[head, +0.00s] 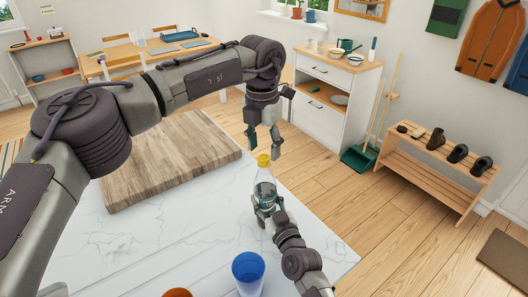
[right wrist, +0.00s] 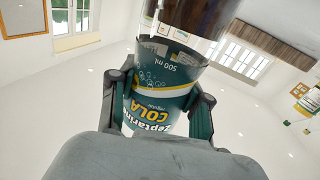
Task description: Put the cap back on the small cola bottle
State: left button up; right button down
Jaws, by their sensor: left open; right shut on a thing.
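The small cola bottle (head: 264,187) stands upright near the right edge of the marble counter, with a yellow cap (head: 263,160) at its top. I cannot tell whether the cap is seated or only resting there.
A thick wooden board (head: 170,165) lies on the white marble counter (head: 150,245) to the left. A blue cup (head: 248,273) and an orange cup (head: 177,293) are at the near edge. Floor lies beyond the counter's right edge.

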pick_arm(q)
jog(key=shift+r, duration=1)
jog(key=shift+c, duration=0.3)
notch_tip(320, 180, up, 4)
jog(key=shift+a+f+n, duration=0.1)
jog(key=shift+f+n, duration=0.1)
jog(key=shift+n, duration=0.2)
jog(key=shift+s, duration=0.1)
jog(key=shift+f, duration=0.1)
jog(key=shift+f, duration=3.95)
jog(key=shift+c, duration=0.2)
grip_shut()
jog(key=shift+o, duration=0.9)
grip_release()
